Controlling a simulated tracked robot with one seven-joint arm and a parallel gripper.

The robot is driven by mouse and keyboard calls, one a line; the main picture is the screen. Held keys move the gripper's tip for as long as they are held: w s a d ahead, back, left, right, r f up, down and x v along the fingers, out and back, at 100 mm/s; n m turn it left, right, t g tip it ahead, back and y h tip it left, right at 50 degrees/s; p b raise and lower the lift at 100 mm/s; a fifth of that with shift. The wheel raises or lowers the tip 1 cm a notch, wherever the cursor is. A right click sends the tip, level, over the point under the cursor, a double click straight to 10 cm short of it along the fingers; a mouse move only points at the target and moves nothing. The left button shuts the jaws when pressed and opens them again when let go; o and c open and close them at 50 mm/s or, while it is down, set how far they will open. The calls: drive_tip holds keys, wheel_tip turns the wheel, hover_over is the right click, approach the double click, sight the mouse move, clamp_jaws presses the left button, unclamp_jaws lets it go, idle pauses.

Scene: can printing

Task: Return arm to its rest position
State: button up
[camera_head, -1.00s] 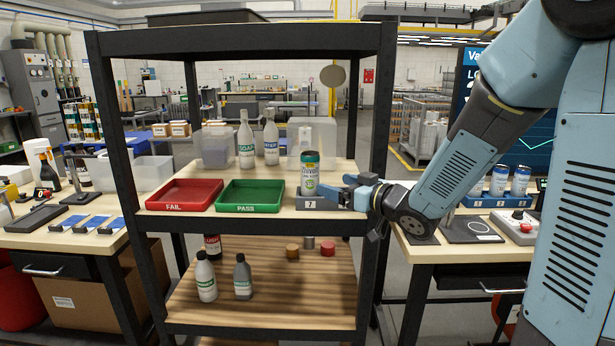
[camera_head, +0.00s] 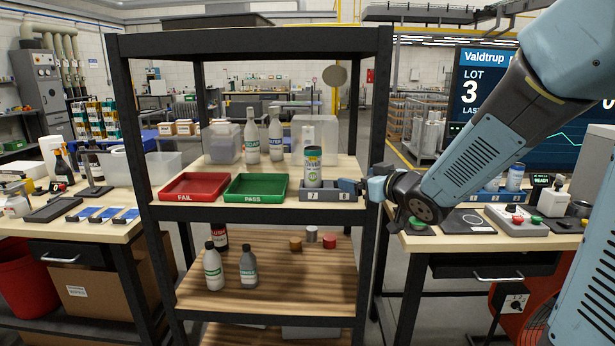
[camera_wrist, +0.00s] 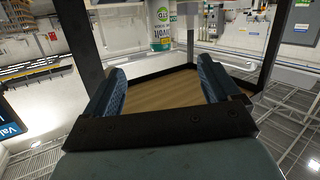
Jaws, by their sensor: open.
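My gripper (camera_head: 350,187) is at the right end of the shelf's upper board, just right of a printed can (camera_head: 313,166). The can stands upright in slot 7 of a grey holder (camera_head: 331,194) marked 7 and 8; slot 8 looks empty. In the wrist view my gripper (camera_wrist: 162,88) has its two blue fingers spread wide with nothing between them. The can (camera_wrist: 160,25) shows beyond the fingertips there, apart from them. My arm reaches in from the upper right.
A red FAIL tray (camera_head: 195,187) and a green PASS tray (camera_head: 256,188) lie left of the holder. The shelf's black front right post (camera_head: 373,130) stands close to my gripper. On the right table are more cans, a button box (camera_head: 517,220) and a small READY display.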

drive_tip(key=s+d+r+m+g+h, duration=0.25)
drive_tip(key=s+d+m+h, duration=0.25)
drive_tip(key=s+d+h, duration=0.45)
drive_tip(key=s+d+f+m+g+y, duration=0.1)
drive_tip(key=s+g, duration=0.4)
drive_tip(key=s, duration=1.1)
drive_tip(key=shift+s+f+m+y, duration=0.2)
drive_tip(key=shift+s+m+y, duration=0.15)
drive_tip(key=shift+m+y, duration=0.1)
drive_tip(key=shift+d+g, duration=0.1)
drive_tip(key=shift+g, duration=0.15)
